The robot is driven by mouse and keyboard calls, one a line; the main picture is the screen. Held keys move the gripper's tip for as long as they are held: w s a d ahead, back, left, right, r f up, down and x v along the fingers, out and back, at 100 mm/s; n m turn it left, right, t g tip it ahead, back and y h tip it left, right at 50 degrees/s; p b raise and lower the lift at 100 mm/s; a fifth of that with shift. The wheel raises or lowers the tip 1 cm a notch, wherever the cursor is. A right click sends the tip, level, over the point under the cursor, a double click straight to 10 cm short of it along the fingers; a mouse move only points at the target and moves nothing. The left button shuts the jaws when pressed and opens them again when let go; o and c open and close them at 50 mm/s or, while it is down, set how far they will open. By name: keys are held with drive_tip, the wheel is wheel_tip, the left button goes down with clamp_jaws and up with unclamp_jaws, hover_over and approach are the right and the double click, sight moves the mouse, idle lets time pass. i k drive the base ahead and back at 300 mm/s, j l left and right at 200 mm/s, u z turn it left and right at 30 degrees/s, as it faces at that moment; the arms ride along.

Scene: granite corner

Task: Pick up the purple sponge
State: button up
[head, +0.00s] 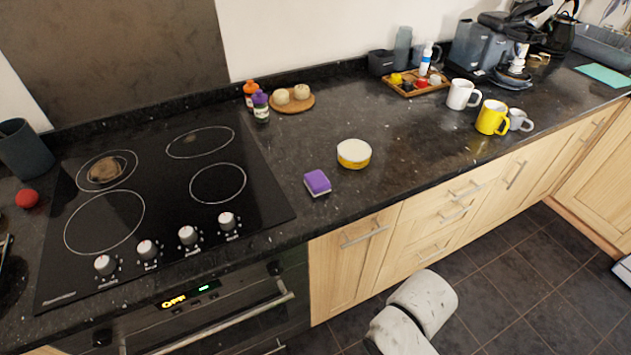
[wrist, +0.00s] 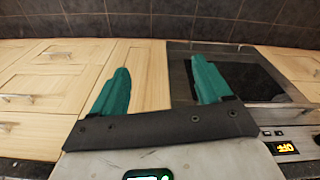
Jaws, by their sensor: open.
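The purple sponge (head: 317,182) lies on the dark granite counter, just right of the hob and near the counter's front edge. It has a purple top and a paler layer below. My gripper (wrist: 163,88) shows in the wrist view with two teal fingers spread wide apart and nothing between them. It is away from the counter top, facing floor tiles, cabinet fronts and the oven. The sponge does not show in the wrist view. In the head view my arm (head: 415,310) is low in front of the cabinets, and the fingers are not visible there.
A yellow-sided round tin (head: 354,153) stands right of the sponge, slightly farther back. The black hob (head: 150,190) with knobs lies to its left. Spice bottles (head: 260,106) and a round wooden board (head: 293,106) stand behind. Mugs (head: 492,117) stand farther right. Counter around the sponge is clear.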

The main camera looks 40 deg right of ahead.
sight(316, 181)
drive_tip(key=u, duration=0.5)
drive_tip(key=l+u, duration=1.15)
drive_tip(key=k+l+u, duration=0.15)
drive_tip(key=u, duration=0.25)
drive_tip(key=l, duration=0.1)
